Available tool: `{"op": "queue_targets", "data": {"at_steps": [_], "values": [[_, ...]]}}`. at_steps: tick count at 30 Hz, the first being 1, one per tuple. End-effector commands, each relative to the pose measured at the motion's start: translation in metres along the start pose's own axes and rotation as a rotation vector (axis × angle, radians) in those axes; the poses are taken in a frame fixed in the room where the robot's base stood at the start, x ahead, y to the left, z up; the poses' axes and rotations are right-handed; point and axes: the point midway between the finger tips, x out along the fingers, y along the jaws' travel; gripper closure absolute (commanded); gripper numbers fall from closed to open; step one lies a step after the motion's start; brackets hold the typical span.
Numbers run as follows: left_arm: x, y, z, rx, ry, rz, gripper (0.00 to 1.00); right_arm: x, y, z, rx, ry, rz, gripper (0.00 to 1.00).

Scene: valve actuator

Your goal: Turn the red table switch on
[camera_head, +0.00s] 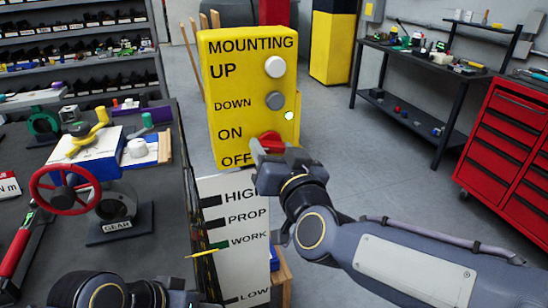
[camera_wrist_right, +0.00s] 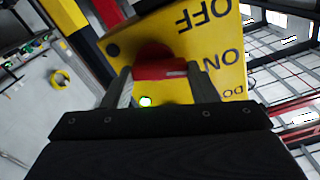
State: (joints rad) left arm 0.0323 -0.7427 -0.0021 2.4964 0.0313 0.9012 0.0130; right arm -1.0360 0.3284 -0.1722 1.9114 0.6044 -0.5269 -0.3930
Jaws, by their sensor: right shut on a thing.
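The red switch (camera_head: 271,138) is on the lower right of a yellow panel (camera_head: 226,92), beside the words ON and OFF. My right gripper (camera_head: 268,149) is at the switch and partly covers it. In the right wrist view the red switch handle (camera_wrist_right: 162,70) lies between the two fingers of my right gripper (camera_wrist_right: 160,82), which is shut on it. The handle looks roughly level with the lettering. A small lamp (camera_head: 289,115) above the switch glows pale green. Part of my left arm shows at the bottom left; its fingers cannot be made out.
White and grey buttons (camera_head: 275,67) sit higher on the panel. A white gauge board (camera_head: 232,240) stands below it. At left a dark table holds a red handwheel (camera_head: 65,190) and other parts. A red tool cabinet (camera_head: 505,140) stands at right. Open floor lies between.

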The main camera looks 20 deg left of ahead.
Motion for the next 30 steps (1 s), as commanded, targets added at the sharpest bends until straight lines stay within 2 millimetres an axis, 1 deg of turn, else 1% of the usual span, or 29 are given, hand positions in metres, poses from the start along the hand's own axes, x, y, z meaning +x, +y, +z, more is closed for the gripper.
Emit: {"op": "queue_targets", "data": {"at_steps": [1, 6, 15, 21, 30], "values": [[0.004, -0.002, 0.002, 0.0, 0.0, 0.0, 0.64, 0.0, 0.002, 0.003, 0.044, -0.003, 0.001, 0.7], [0.009, -0.004, 0.005, 0.0, 0.0, 0.0, 0.64, 0.0, 0.002, 0.002, 0.177, -0.002, 0.001, 0.7], [0.015, -0.007, 0.007, 0.0, 0.0, 0.0, 0.64, 0.0, 0.002, 0.001, 0.338, -0.003, 0.001, 0.7], [0.016, -0.007, 0.008, 0.0, 0.0, 0.0, 0.64, 0.0, 0.002, 0.0, 0.386, -0.004, 0.0, 0.7], [0.017, -0.007, 0.008, 0.0, 0.0, 0.0, 0.64, 0.0, 0.001, 0.0, 0.4, -0.005, 0.0, 0.7]]}}
